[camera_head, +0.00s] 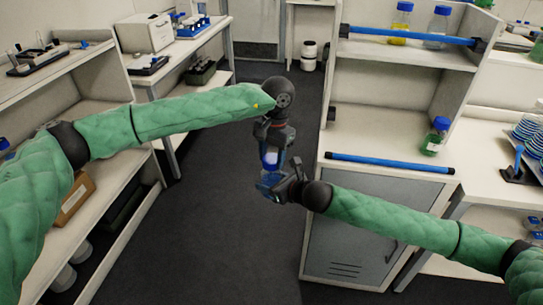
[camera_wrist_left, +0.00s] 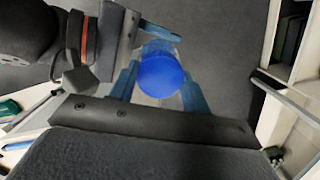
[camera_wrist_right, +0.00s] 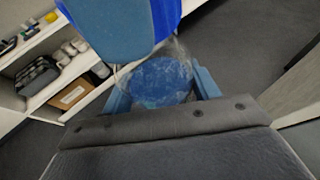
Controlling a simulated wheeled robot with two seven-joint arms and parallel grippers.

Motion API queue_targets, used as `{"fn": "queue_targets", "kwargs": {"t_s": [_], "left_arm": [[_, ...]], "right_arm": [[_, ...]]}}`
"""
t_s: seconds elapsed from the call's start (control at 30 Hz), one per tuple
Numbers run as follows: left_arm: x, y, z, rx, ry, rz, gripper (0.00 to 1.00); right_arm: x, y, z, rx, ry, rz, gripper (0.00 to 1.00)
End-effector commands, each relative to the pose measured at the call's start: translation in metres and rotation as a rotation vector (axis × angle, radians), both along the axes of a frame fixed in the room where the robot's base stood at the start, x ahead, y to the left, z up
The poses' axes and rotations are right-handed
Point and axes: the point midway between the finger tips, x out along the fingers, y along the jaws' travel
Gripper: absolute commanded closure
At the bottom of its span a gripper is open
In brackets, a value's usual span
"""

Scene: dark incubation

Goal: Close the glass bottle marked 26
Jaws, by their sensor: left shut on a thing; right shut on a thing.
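In the middle of the head view, my left gripper (camera_head: 271,147) points down and is shut on a bright blue cap (camera_head: 270,158). The cap's round face shows between the fingers in the left wrist view (camera_wrist_left: 160,76). Just below it, my right gripper (camera_head: 272,183) comes from the right and is shut on a clear glass bottle with blue inside, seen between its fingers in the right wrist view (camera_wrist_right: 160,82). The left gripper's blue finger and the cap show close above the bottle there. I cannot tell whether cap and bottle touch. No number is readable.
A white bench (camera_head: 385,135) at right has a blue rail (camera_head: 388,164) along its front and a green bottle (camera_head: 435,137) on it. The shelf above holds a yellow bottle (camera_head: 400,22). Shelving (camera_head: 75,62) stands at left. The floor (camera_head: 225,215) between is clear.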

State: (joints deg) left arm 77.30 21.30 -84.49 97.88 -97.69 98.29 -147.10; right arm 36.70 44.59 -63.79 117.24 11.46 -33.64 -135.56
Motion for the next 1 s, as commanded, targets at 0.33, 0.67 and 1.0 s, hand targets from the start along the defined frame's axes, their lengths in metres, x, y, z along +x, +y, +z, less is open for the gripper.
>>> {"fn": "queue_targets", "kwargs": {"t_s": [0.33, 0.67, 1.0], "left_arm": [[0.0011, 0.0008, 0.0007, 0.000, -0.001, -0.339, 0.74], [0.0016, 0.0011, 0.0007, 0.001, -0.002, -0.354, 0.74], [0.0008, 0.0005, 0.0004, 0.000, -0.001, -0.354, 0.31]], "right_arm": [[0.0000, -0.0004, 0.0000, 0.000, 0.000, 0.000, 1.00], [-0.0002, -0.0004, 0.0000, 0.000, 0.000, 0.000, 1.00], [0.0000, -0.0002, 0.0005, 0.001, -0.001, 0.000, 1.00]]}}
